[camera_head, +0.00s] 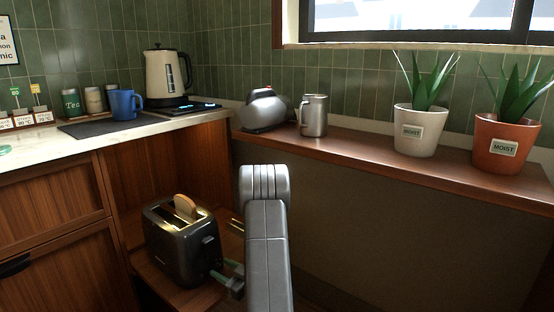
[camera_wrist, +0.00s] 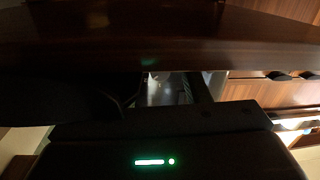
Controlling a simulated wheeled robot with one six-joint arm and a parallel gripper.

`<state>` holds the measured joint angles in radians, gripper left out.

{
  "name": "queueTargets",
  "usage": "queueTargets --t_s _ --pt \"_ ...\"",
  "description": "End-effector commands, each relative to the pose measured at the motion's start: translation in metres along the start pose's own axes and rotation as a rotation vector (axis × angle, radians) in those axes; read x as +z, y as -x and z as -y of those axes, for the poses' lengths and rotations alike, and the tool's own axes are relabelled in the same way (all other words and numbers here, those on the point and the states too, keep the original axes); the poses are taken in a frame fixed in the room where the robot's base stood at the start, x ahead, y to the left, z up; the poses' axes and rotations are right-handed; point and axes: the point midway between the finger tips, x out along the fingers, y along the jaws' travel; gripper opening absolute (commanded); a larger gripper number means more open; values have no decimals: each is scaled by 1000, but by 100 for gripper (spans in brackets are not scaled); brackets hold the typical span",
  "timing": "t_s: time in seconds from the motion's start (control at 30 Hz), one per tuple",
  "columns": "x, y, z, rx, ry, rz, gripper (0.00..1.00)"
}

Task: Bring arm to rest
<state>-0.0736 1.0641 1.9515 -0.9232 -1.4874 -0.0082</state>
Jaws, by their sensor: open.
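My arm rises at the bottom centre of the head view, with its grey upper links bent in front of the low wall. My gripper (camera_head: 226,272) shows only in part, low and left of the arm, close to the right end of the black toaster (camera_head: 182,250). Its jaws are open and I see nothing held between them. The arm hides part of it, and I cannot tell whether it touches the toaster. The wrist view is dark and shows no clear fingertips.
The toaster, with a bread slice (camera_head: 185,207) upright in it, stands on a low wooden surface (camera_head: 150,278). A wooden ledge (camera_head: 350,148) holds a metal mug (camera_head: 313,115), a silver appliance (camera_head: 265,109) and two potted plants. A kettle (camera_head: 165,75) and blue mug (camera_head: 125,105) stand left.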

Motion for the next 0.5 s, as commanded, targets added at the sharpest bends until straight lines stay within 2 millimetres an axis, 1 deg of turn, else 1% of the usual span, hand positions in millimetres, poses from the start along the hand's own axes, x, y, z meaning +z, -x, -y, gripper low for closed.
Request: queueTargets --t_s 0.1,0.13,0.2,0.3,0.5 --pt "0 0 0 0 -90 -6 43" --pt "-1 4 -1 3 -96 -6 43" --pt "-1 14 -1 3 -93 -6 43" --pt "0 23 -1 2 -90 -5 43" --pt "0 30 0 1 -88 -7 43"
